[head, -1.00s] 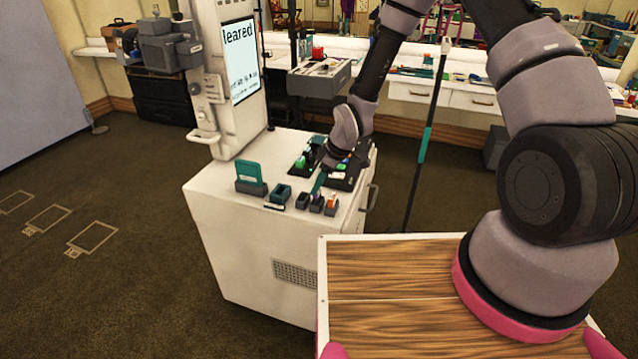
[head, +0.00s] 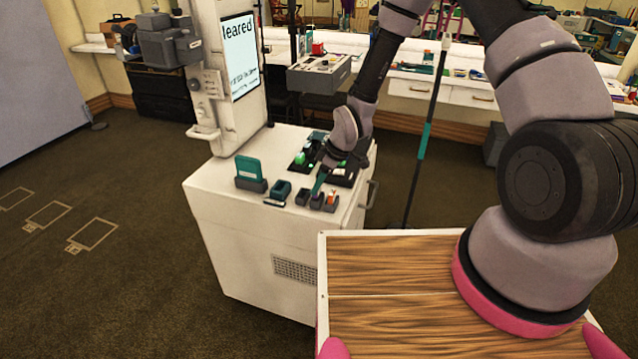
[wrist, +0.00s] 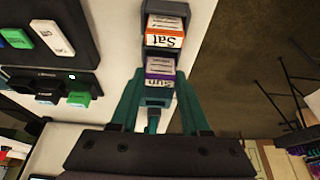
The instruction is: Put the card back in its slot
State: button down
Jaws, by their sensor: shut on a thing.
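My gripper (wrist: 161,76) has teal fingers and is shut on the purple-edged card marked "Sun" (wrist: 160,72), with one finger on each side. The card is at a small dark holder (wrist: 157,92); I cannot tell how deep it sits. In the head view my gripper (head: 318,186) points down over the small holders at the front of the white cabinet (head: 240,240), and its fingers partly hide the purple card. The orange-edged "Sat" card (wrist: 164,38) stands in the neighbouring holder, which also shows in the head view (head: 331,203).
A dark panel with green and white blocks (wrist: 45,35) lies beside the holders. A teal card in a stand (head: 248,170) and a small dark holder (head: 280,190) are on the cabinet's left. A screen column (head: 222,80) rises behind. A thin pole (head: 427,130) stands to the right.

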jog(key=shift+f, duration=0.15)
jog(key=shift+f, duration=0.5)
jog(key=shift+c, duration=1.5)
grip_release()
jog(key=shift+r, duration=0.1)
jog(key=shift+r, duration=3.45)
